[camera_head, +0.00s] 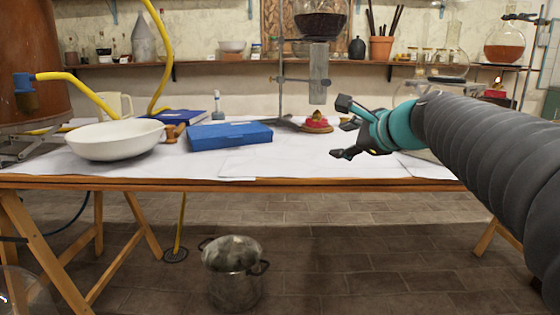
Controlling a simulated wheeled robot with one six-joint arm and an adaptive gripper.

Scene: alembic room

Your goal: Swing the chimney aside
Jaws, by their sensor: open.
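More glassware (440,90) stands behind my arm. A back shelf (220,64) carries jars. A metal pot (233,275) is on the floor.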

